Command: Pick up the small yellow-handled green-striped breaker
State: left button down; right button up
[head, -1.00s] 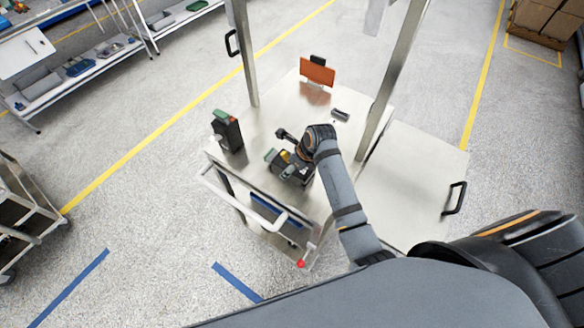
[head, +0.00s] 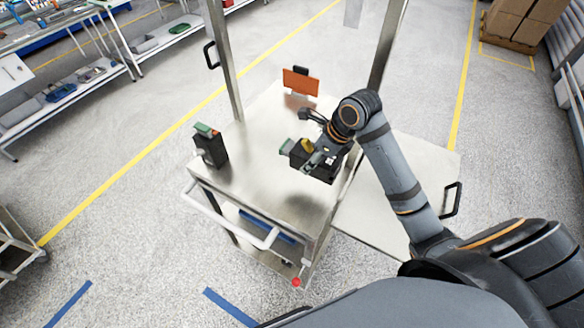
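My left gripper is not in view. Another dark breaker (head: 211,147) with a green top stands upright at the left edge of the cart top.
The metal cart (head: 255,172) has two upright posts, a front handle rail (head: 228,218) and a red knob (head: 296,282) low at the front. An orange panel (head: 300,82) stands at the back. A side leaf (head: 425,165) extends right. The middle of the top is clear.

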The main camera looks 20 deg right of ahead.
jog(key=shift+s+d+r, duration=0.35)
jog(key=shift+d, duration=0.3)
jog(key=shift+s+d+r, duration=0.3)
jog(key=shift+d+r, duration=0.1)
jog(key=shift+d, duration=0.25)
jog(key=shift+s+d+r, duration=0.35)
jog(key=shift+d, duration=0.3)
